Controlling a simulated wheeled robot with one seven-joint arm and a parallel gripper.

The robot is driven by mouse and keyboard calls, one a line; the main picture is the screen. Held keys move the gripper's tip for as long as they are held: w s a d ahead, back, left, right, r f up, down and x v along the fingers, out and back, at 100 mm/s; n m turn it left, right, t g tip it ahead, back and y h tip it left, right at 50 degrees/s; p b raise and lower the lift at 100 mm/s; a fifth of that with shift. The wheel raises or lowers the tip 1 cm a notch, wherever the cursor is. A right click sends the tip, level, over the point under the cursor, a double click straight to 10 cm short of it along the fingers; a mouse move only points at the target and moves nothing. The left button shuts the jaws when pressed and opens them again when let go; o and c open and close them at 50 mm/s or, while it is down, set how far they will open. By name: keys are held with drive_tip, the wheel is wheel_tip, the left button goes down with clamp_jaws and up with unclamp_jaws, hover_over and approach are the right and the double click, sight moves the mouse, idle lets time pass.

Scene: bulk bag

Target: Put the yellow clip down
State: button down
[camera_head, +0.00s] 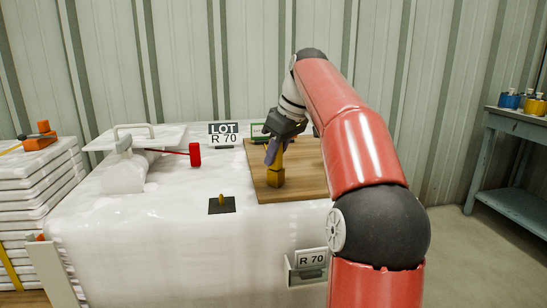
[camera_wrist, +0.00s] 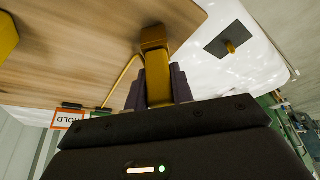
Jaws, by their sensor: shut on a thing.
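The yellow clip (camera_head: 276,176) is upright in the grip of my gripper (camera_head: 272,151), over the wooden board (camera_head: 310,181). In the wrist view the clip (camera_wrist: 157,72) sits between the two dark purple fingers (camera_wrist: 158,88), which are shut on it. Its far end lies over the board (camera_wrist: 95,45) near the board's edge. I cannot tell whether its lower end touches the board. A thin yellow strip runs beside it.
A black square plate with a small yellow peg (camera_head: 222,206) lies left of the board on the white wrapped bag (camera_head: 150,235). Another yellow object (camera_wrist: 8,36) shows at the wrist view's left edge.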

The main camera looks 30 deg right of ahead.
drive_tip(key=shift+f, duration=0.15)
drive_tip(key=c, duration=1.2)
unclamp_jaws()
drive_tip(key=p+v, duration=0.5)
drive_tip(key=v, duration=0.7)
